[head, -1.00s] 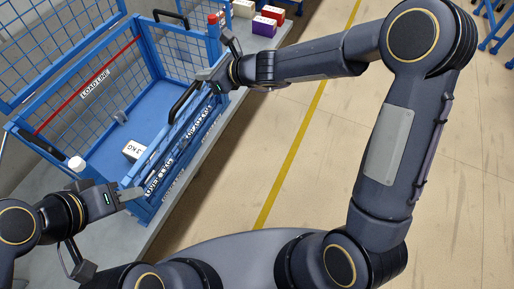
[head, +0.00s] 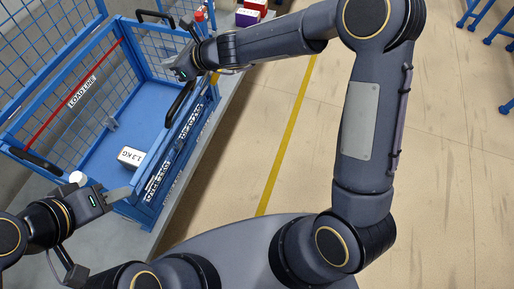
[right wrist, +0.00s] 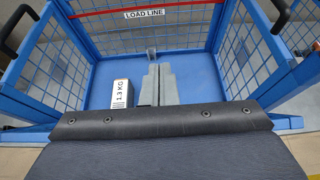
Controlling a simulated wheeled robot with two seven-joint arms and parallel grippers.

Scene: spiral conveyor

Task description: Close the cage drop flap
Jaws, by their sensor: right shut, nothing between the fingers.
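The blue cage (head: 111,79) has mesh sides and stands at the left in the head view. Its low front side carries the drop flap (head: 181,136), a blue panel with white lettering; it appears to hang down along the aisle side. A black handle bar (head: 180,101) is at the front side. My right gripper (head: 172,68) is near the far end of the front side, over the cage opening. Its fingers are together and empty in the right wrist view (right wrist: 158,86). My left gripper (head: 119,194) is beside the near front corner; its finger gap is unclear.
A white 1.3 KG box (head: 130,157) lies on the cage floor and also shows in the right wrist view (right wrist: 122,94). A red-topped post (head: 200,14) and a purple box (head: 247,17) are beyond the cage. The aisle floor (head: 275,140) is clear.

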